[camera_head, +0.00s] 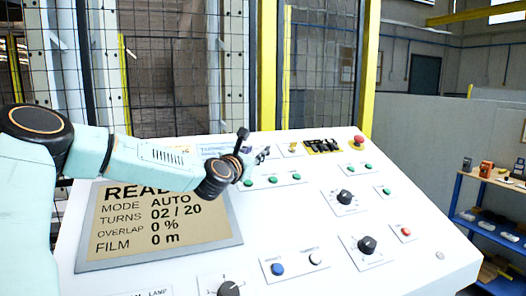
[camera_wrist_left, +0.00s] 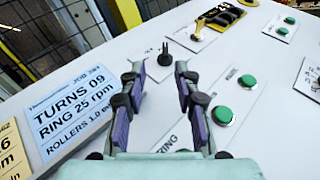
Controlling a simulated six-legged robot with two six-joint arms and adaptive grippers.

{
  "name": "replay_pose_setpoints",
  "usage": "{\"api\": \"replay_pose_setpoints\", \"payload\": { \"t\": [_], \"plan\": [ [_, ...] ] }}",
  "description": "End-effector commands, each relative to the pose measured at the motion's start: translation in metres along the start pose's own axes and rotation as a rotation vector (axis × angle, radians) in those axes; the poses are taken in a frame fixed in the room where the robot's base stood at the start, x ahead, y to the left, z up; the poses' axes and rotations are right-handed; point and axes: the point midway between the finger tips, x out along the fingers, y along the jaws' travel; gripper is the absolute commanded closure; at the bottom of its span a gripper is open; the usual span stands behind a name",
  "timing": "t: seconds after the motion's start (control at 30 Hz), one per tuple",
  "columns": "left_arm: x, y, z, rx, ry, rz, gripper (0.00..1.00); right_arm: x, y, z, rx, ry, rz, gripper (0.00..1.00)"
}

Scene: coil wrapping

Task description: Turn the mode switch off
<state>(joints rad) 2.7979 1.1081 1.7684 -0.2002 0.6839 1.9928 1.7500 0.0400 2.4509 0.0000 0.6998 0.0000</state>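My left gripper (camera_head: 258,155) is over the white control panel, just right of the panel's display (camera_head: 160,220). In the left wrist view my left gripper (camera_wrist_left: 158,80) has its two purple-padded fingers apart, with nothing between the pads. A small black upright switch (camera_wrist_left: 165,56) stands on a white plate beyond the fingertips, roughly in line with the gap; it looks apart from the fingers. Its label is not readable, so I cannot tell whether it is the mode switch. The display reads MODE AUTO. My right gripper is not in view.
Green buttons (camera_wrist_left: 222,115) sit close right of the fingers. A yellow key switch (camera_wrist_left: 198,28) is farther back. Black rotary knobs (camera_head: 345,197) and a red mushroom button (camera_head: 359,141) are on the panel's right half. A mesh fence (camera_head: 320,70) stands behind; a blue shelf (camera_head: 485,215) is at right.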

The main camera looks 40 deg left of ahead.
Motion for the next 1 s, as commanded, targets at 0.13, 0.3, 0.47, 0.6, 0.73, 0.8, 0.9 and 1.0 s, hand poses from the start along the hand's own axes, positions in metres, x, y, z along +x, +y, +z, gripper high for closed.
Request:
{"api": "replay_pose_setpoints", "payload": {
  "t": [0.13, 0.3, 0.47, 0.6, 0.73, 0.8, 0.9, 1.0],
  "plan": [
    [0.015, -0.002, -0.001, 0.011, 0.000, -0.002, 0.68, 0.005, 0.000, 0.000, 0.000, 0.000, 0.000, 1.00],
    [0.036, -0.004, 0.000, 0.011, -0.001, -0.005, 0.68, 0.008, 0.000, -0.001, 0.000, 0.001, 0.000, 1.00],
    [0.053, -0.003, 0.000, 0.008, 0.000, -0.004, 0.68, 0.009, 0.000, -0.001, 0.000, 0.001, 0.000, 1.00],
    [0.062, -0.004, 0.001, 0.006, -0.001, -0.005, 0.68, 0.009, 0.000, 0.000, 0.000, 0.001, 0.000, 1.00],
    [0.065, -0.004, 0.001, 0.003, -0.001, -0.005, 0.68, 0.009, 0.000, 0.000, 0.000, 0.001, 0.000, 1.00],
    [0.065, -0.004, 0.001, 0.003, -0.001, -0.005, 0.68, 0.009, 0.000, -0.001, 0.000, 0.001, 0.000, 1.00],
    [0.065, -0.003, 0.001, 0.003, -0.001, -0.004, 0.68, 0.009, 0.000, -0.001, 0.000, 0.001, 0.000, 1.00],
    [0.065, -0.003, 0.001, 0.002, -0.002, -0.004, 0.73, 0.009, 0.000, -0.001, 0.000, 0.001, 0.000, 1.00]
  ]
}}
